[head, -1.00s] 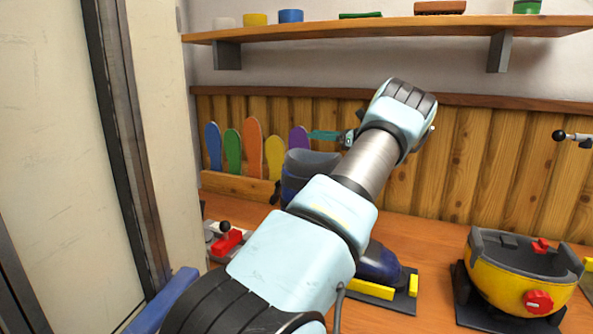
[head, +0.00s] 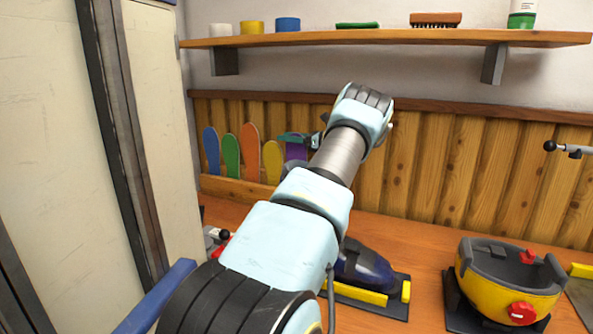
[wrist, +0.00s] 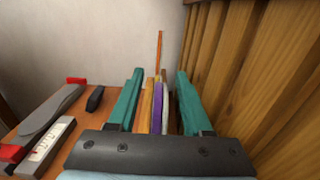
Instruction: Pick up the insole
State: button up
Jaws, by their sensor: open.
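Several insoles stand upright in a row in a wooden rack (head: 232,187) against the plank wall: blue (head: 211,151), green (head: 231,156), orange (head: 250,149), yellow (head: 272,161) and purple (head: 295,150). The purple one is nearest my gripper and partly hidden by it. My gripper (head: 298,138) has teal fingers at the top of the purple insole. In the wrist view, the fingers of my gripper (wrist: 158,92) are spread apart. The purple insole (wrist: 158,108) edge shows between them, with gaps on both sides. I cannot tell whether they touch it.
The plank wall (wrist: 262,75) runs close beside the right finger. A blue boot (head: 368,265) on a stand is partly behind my arm. A yellow-and-grey boot-like piece (head: 507,280) stands at right. A shelf (head: 390,37) with jars and a brush (head: 435,19) hangs above.

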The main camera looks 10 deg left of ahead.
jog(key=shift+c, duration=0.2)
grip_shut()
dwell(1.1)
